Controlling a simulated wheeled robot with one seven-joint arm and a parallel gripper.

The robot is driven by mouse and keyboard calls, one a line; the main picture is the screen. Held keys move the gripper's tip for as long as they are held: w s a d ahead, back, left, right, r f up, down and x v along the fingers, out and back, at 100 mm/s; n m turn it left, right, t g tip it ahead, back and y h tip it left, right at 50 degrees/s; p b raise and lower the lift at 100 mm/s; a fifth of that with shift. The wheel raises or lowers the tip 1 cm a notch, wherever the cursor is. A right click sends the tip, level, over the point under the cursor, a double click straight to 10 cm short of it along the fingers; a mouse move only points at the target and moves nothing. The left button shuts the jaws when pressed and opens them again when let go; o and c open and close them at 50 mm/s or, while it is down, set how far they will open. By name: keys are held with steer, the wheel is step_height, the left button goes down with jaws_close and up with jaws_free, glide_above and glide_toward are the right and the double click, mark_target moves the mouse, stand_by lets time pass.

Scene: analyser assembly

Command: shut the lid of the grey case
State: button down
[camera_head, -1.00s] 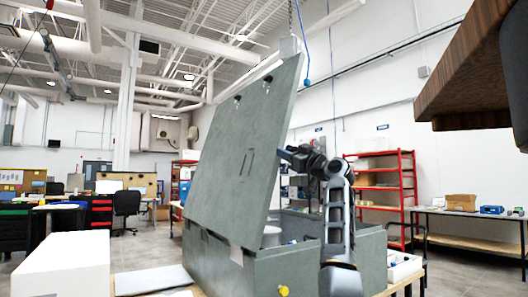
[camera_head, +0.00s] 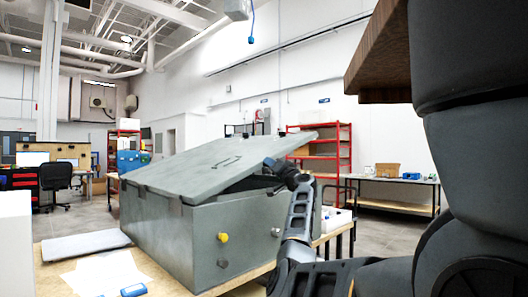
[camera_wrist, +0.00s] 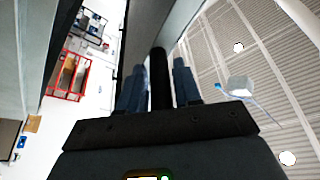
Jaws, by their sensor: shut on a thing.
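The grey case (camera_head: 241,240) stands on a wooden table in the head view. Its lid (camera_head: 205,165) is partly open, tilted with its right edge raised and a wedge-shaped gap above the box. My gripper (camera_head: 270,165) is at the raised edge, partly hidden by the lid and my wrist. In the wrist view my gripper (camera_wrist: 160,85) has its two fingers on either side of a dark bar (camera_wrist: 159,66), which appears to belong to the lid. The inside of the case is hidden.
The tabletop (camera_head: 60,282) holds a grey flat panel (camera_head: 85,245), white sheets (camera_head: 108,272) and a small blue item (camera_head: 134,290). A white block (camera_head: 14,245) is at the left edge. A red shelf (camera_head: 330,160) and a side table (camera_head: 395,205) stand behind.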

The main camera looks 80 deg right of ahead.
step_height(320, 180, down, 11)
steer(key=s+d+m+g+b, duration=0.1)
steer(key=m+b, duration=0.2)
steer(key=b, duration=0.1)
steer(key=shift+d+f+h+b, duration=0.15)
steer(key=shift+f+h+b, duration=0.05)
steer(key=shift+h+b, duration=0.15)
steer(key=shift+f+g, duration=0.15)
steer(key=shift+g, duration=0.15)
steer(key=c, duration=1.1)
jaws_free()
steer(key=shift+f, duration=0.1)
steer(key=shift+o, duration=0.5)
steer(key=v, duration=0.7)
steer(key=shift+s+a, duration=0.3)
